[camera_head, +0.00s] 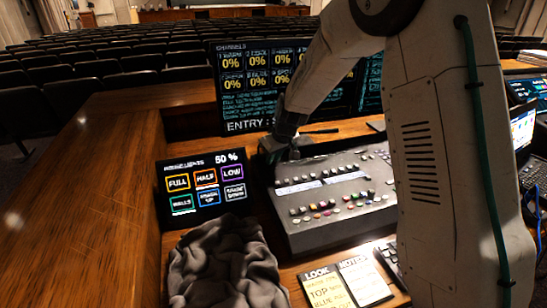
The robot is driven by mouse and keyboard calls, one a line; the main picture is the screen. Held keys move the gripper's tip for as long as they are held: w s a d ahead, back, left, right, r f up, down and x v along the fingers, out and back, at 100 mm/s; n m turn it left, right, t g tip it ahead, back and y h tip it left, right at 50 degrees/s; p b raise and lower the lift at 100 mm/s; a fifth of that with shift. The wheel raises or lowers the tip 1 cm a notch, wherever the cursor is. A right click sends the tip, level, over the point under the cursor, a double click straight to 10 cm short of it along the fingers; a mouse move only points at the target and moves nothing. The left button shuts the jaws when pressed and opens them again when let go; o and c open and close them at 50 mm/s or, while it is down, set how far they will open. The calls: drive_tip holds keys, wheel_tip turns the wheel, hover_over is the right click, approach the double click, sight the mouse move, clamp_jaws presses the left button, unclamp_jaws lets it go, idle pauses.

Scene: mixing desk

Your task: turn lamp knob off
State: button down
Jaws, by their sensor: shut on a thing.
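My gripper (279,151) is dark and reaches down at the back left corner of the mixing desk (335,190). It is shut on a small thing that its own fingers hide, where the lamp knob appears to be. A thin dark green piece (322,131), which looks like part of the lamp, sticks out to the right just behind the gripper. The knob's face and its setting cannot be made out. My pale arm covers much of the right side of the desk.
A preset touch panel (207,183) reading 50% stands left of the desk. A large channel monitor (250,85) stands behind. A crumpled grey cloth (225,265) and paper notes (330,287) lie in front. A laptop (522,132) is at the right.

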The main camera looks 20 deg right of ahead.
drive_tip(key=c, duration=1.3)
unclamp_jaws()
drive_tip(key=v, duration=0.7)
drive_tip(key=shift+r, duration=0.35)
drive_tip(key=shift+s+d, duration=0.1)
drive_tip(key=shift+s, duration=0.05)
